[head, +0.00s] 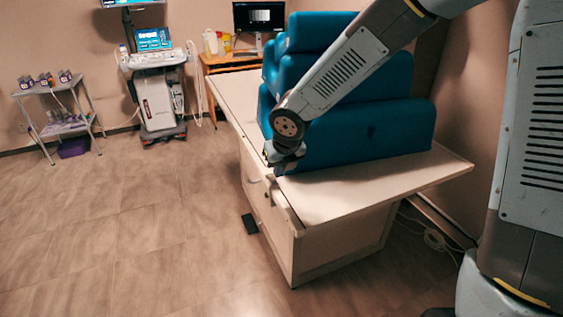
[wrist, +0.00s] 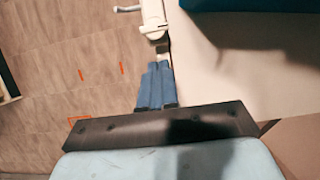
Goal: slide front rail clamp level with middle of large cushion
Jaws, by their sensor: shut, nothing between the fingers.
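The large cushion (head: 385,128) is the long blue block at the bottom of a stack on the couch (head: 345,195). Its edge shows at the top right of the wrist view (wrist: 260,5). The front rail clamp (wrist: 153,20) is a white block with a lever on the couch's long edge. In the head view, a pale clamp part (head: 270,184) shows just below my gripper (head: 277,166). In the wrist view my gripper (wrist: 158,66) is shut and empty, its blue fingers pointing at the clamp's near end. I cannot tell whether they touch it.
Smaller blue cushions (head: 315,40) are stacked on the large one. A wheeled scanner cart (head: 158,95), a shelf trolley (head: 60,110) and a desk with a monitor (head: 259,17) stand behind. A dark pedal (head: 250,223) lies beside the couch. The floor at left is clear.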

